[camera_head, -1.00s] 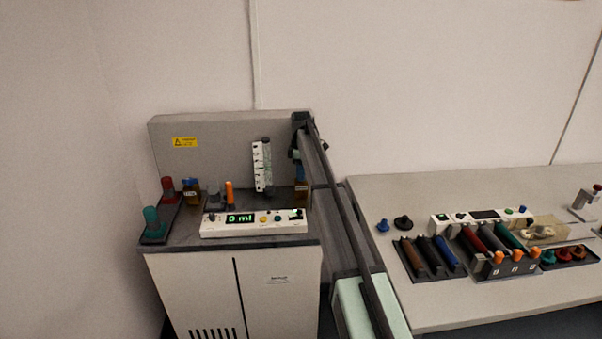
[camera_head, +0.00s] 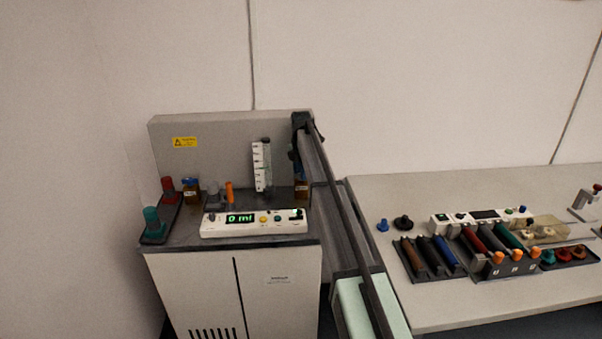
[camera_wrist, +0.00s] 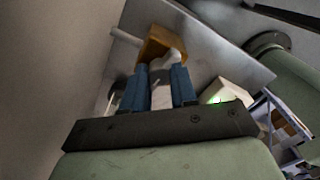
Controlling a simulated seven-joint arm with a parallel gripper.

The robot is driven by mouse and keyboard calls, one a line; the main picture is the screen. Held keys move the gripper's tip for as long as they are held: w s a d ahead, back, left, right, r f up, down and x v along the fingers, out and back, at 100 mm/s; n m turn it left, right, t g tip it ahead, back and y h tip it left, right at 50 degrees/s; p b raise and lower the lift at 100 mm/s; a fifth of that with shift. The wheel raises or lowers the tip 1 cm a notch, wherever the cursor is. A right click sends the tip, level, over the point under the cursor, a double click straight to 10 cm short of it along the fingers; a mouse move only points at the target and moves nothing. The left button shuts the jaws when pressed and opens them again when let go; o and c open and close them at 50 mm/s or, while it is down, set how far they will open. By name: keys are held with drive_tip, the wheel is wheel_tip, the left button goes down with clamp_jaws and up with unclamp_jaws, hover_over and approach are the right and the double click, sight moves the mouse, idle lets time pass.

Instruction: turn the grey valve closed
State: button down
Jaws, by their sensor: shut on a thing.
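My gripper (camera_wrist: 163,88) has blue fingers and is shut on a pale grey piece (camera_wrist: 164,64), which looks like the grey valve, in the wrist view. An orange-brown block (camera_wrist: 160,42) is just beyond the fingertips. In the head view my gripper (camera_head: 297,160) is small and dark at the right of the grey cabinet top, above an amber bottle (camera_head: 301,192). The valve under it is too small and covered to make out there. How far the valve is turned cannot be told.
A graduated white cylinder (camera_head: 261,166) stands left of my gripper. A white panel (camera_head: 254,222) reading 0 ml lies in front. A grey knob (camera_head: 212,189), orange lever (camera_head: 229,191) and blue-capped bottle (camera_head: 191,190) stand further left. The table (camera_head: 460,313) at right holds several tools.

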drive_tip(key=shift+n, duration=0.6)
drive_tip(key=c, duration=0.9)
unclamp_jaws()
drive_tip(key=shift+r, duration=0.15)
wheel_tip(320, 180, up, 14)
drive_tip(key=shift+f, duration=0.2)
